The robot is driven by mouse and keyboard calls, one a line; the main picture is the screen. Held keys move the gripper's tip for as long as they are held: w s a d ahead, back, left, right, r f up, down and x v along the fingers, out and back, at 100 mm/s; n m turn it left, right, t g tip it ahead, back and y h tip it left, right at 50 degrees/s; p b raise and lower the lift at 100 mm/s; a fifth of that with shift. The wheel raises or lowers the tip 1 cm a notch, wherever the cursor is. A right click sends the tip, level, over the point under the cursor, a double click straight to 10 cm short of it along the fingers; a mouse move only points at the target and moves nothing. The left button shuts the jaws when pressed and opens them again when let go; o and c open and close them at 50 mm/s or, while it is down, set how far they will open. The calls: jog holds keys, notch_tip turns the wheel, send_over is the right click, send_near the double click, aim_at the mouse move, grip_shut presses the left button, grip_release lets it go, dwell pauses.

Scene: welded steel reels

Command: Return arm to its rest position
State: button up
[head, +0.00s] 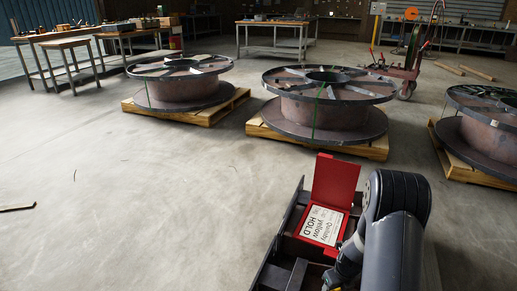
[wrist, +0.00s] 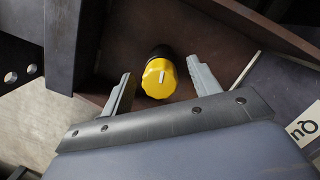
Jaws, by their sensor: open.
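My gripper (wrist: 159,90) is open in the wrist view, its two grey fingers apart. A yellow-capped round object with a dark body (wrist: 160,78) shows between and just beyond the fingers, with gaps on both sides. It stands in a brown-walled tray (wrist: 130,30). In the head view my arm reaches down at the lower right, over a dark tray (head: 268,268), and my gripper is mostly hidden behind the arm.
A red box (head: 335,180) with its lid up holds a card reading HOLD beside my arm. Steel reels (head: 325,108) (head: 180,88) (head: 490,135) sit on wooden pallets beyond. Workbenches (head: 62,45) stand at the back left. The floor at left is mostly clear.

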jog(key=shift+m, duration=0.6)
jog(key=r+p, duration=0.4)
jog(key=r, duration=0.1)
jog(key=s+r+p, duration=0.1)
jog(key=r+p, duration=0.1)
jog(key=shift+d+r+p, duration=0.1)
jog(key=shift+r+p, duration=0.1)
jog(key=shift+p, duration=0.2)
jog(key=f+b, duration=0.4)
jog(key=f, duration=0.1)
jog(key=w+f+b, duration=0.1)
jog(key=f+b, duration=0.1)
jog(key=b, duration=0.1)
jog(key=shift+f, duration=0.3)
jog(key=shift+r+n, duration=0.1)
jog(key=shift+n, duration=0.5)
jog(key=n, duration=0.3)
jog(key=shift+n, duration=0.4)
jog(key=n+g+y, duration=0.1)
jog(key=n, duration=0.5)
jog(key=m, duration=0.6)
jog(key=shift+t+h, duration=0.3)
jog(key=shift+t, duration=0.1)
jog(key=m, duration=0.4)
jog(key=shift+h, duration=0.3)
jog(key=shift+m+h, duration=0.3)
jog(key=shift+m, duration=1.7)
